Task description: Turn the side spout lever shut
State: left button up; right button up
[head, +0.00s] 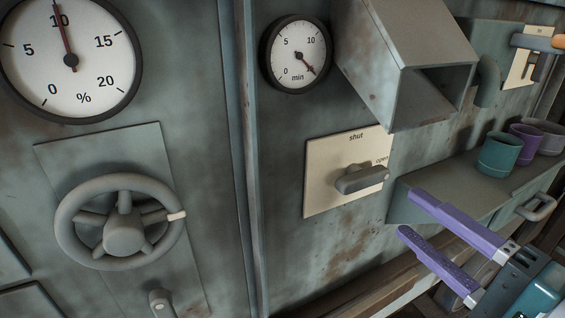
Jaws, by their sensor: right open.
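A grey lever (362,179) sits on a cream plate (322,190) marked "shut" at the top and "open" at the right. The lever points right, towards "open". A square metal spout (400,75) juts out above this plate. Another lever with an orange end (538,42) sits on a second cream plate at the top right, by a small bent pipe (488,82); its markings are too small to read. My right gripper (409,213), with two purple fingers, is open and empty, to the lower right of the grey lever and apart from it. My left gripper is out of view.
A green cup (499,154), a purple cup (528,146) and a grey cup (549,137) stand on a ledge at the right. A handwheel (123,236) and a "%" gauge (70,58) are at the left. A "min" gauge (297,54) is left of the spout.

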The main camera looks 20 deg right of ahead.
aim_at(369, 183)
jog(key=w, duration=0.8)
jog(key=shift+w+a+b, duration=0.25)
jog(key=shift+a+b, duration=0.1)
jog(key=shift+b, duration=0.05)
grip_shut()
